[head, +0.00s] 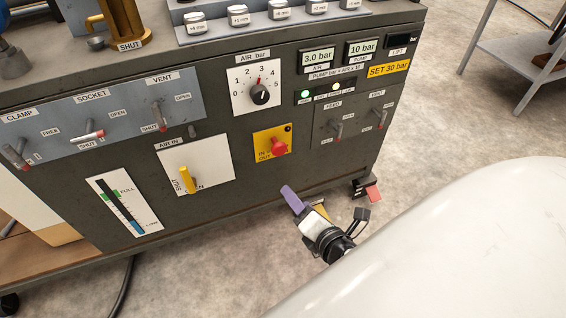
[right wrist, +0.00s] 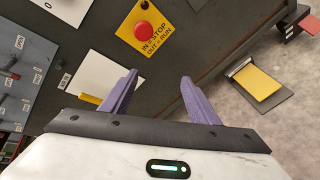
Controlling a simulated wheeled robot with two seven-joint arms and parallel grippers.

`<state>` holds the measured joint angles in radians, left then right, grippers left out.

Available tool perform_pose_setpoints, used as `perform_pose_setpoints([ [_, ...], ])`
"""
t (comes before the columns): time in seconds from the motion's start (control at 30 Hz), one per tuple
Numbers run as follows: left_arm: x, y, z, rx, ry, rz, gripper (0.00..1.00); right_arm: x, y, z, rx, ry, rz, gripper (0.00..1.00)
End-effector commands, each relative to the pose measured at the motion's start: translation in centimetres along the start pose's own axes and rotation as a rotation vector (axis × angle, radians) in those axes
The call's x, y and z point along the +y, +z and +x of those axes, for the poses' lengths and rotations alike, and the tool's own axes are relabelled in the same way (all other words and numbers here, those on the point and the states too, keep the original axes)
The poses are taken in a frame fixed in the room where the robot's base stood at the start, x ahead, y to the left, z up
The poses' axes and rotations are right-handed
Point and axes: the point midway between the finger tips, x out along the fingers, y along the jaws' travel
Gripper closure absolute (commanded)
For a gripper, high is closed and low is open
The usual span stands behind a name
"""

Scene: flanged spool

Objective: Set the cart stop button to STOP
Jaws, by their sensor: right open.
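The cart stop button is a red round knob (head: 278,147) on a yellow plate (head: 261,143) on the cart's front. It appears to stand out from the plate. In the right wrist view the knob (right wrist: 145,33) is above the fingers, and its plate (right wrist: 166,14) reads IN = STOP, OUT = RUN. My right gripper (head: 292,197) is below the plate in the head view, apart from the button. Its purple fingers (right wrist: 158,78) are spread with nothing between them. My left gripper is out of view.
The AIR IN panel with a yellow handle (head: 188,180) is left of the button. Above are the AIR bar dial (head: 260,94) and displays; FEED and VENT levers (head: 338,130) are to the right. A yellow pedal (right wrist: 258,84) is on the floor. Open floor lies right.

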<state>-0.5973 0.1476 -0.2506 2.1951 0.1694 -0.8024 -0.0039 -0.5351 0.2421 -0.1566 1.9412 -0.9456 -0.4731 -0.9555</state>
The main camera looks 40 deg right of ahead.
Motion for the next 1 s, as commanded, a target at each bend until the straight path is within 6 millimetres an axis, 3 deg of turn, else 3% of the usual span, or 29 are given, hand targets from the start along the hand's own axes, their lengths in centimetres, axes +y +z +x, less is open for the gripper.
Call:
perform_pose_setpoints([
  [0.03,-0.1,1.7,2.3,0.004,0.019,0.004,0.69,-1.6,-0.2,2.1,-0.057,0.043,-0.206,0.45],
  [0.2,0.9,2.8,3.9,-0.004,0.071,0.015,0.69,-0.7,1.8,4.5,-0.247,0.117,-0.8,0.45],
  [0.4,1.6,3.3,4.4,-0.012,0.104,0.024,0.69,0.5,2.9,5.2,-0.385,0.129,-1.161,0.45],
  [0.57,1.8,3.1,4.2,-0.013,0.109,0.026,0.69,1.3,3.4,6.0,-0.412,0.128,-1.226,0.45],
  [1.0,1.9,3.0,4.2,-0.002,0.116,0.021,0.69,3.7,5.2,13.0,-0.409,0.129,-1.219,0.45],
])
